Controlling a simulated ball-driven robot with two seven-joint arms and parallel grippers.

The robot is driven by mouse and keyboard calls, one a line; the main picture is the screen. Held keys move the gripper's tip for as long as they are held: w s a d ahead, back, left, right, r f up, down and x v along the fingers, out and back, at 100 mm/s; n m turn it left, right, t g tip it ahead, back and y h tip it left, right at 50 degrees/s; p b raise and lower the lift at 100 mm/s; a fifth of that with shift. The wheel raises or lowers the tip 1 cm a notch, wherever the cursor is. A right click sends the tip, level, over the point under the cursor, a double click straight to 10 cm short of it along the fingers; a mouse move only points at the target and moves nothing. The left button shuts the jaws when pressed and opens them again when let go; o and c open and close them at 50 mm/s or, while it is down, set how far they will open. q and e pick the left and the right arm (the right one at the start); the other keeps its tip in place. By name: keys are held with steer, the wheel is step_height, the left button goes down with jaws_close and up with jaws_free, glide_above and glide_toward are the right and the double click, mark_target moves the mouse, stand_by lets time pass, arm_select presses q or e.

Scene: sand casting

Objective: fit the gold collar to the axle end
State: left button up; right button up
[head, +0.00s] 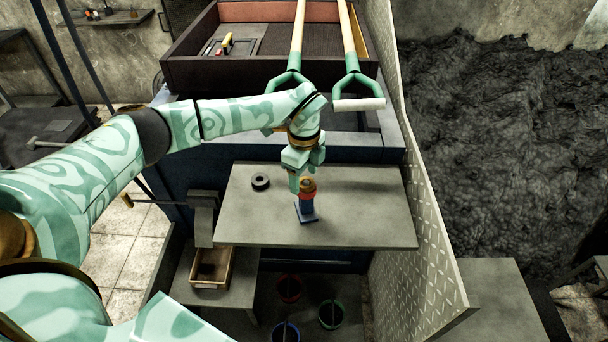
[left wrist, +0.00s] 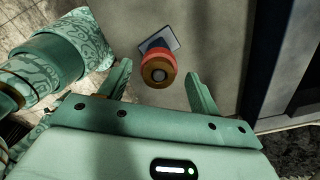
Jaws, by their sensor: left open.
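A gold collar (left wrist: 155,71) shows in the left wrist view as a ring around a grey round axle end (left wrist: 158,75). It lies against a red part (left wrist: 167,57) on a blue stand (left wrist: 157,43) with a flat foot. In the head view the gold-and-red top (head: 308,184) of the blue stand (head: 306,209) stands upright on the grey table. My left gripper (head: 303,177) is open just above and around this top. In the left wrist view its two fingers are apart on either side of the collar, with gaps. How fully the collar sits is unclear. My right gripper is out of view.
A black ring (head: 260,181) lies on the grey table (head: 365,215) left of the stand. A wooden box (head: 211,282) stands lower left, and several buckets stand below. A patterned panel (head: 425,240) edges the table's right. Two green-handled shovels hang behind my arm.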

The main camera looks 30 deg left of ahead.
arm_select(q)
step_height(320, 180, up, 16)
steer(key=p, duration=0.1)
steer(key=shift+f, duration=0.2)
